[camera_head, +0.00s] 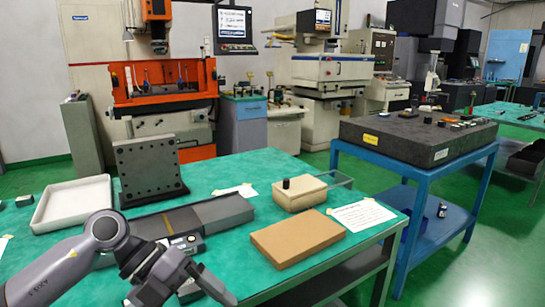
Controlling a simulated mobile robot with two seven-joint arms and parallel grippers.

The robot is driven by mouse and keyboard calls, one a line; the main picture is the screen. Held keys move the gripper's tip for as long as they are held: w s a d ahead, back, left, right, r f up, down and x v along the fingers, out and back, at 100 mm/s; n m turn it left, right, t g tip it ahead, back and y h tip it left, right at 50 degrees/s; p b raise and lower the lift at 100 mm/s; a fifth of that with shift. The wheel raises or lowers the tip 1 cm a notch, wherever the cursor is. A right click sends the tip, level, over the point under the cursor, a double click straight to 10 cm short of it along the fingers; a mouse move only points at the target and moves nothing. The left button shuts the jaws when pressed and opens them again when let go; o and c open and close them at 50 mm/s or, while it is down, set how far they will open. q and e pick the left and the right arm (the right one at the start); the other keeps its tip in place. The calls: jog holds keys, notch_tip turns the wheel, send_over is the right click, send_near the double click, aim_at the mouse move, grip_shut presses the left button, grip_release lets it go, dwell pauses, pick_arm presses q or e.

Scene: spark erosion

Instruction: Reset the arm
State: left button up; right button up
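My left arm (62,268) comes in from the lower left, over the front edge of the green-topped table (225,175). My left gripper (188,296) is at the bottom of the view, pointing down and to the right. Its two fingers spread apart and nothing shows held between them. Part of it is cut off by the lower edge. My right arm and gripper are not in view.
Near my gripper lie dark grey blocks (225,208) and a small device (187,241). A blue-framed granite table (415,140) is at right.

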pick_arm(q)
jog(key=s+d+r+n+t+h+p, duration=0.2)
jog(key=d+r+n+t+h, duration=0.25)
jog(key=d+h, duration=0.5)
jog(key=w+a+f+n+t+y+p, duration=0.1)
jog(key=a+f+n+t+y, duration=0.45)
jog(key=n+t, duration=0.4)
jog(key=w+a+f+n+t+y, duration=0.1)
jog(key=a+f+n+t+y, duration=0.5)
jog(key=n, duration=0.6)
jog(key=s+a+f+n+g+y, duration=0.2)
jog(key=s+a+f+n+g, duration=0.1)
jog(key=s+f, duration=0.3)
jog(key=s+a+f+n+g+y+p, duration=0.1)
jog(key=s+a+f+n+g+y, duration=0.1)
jog(key=s+f, duration=0.5)
notch_tip(320, 180, down, 3)
jog(key=shift+s+a+f+n+g+y, duration=0.2)
jog(key=shift+s+a+n+g+y, duration=0.3)
jog(key=shift+a+g, duration=0.55)
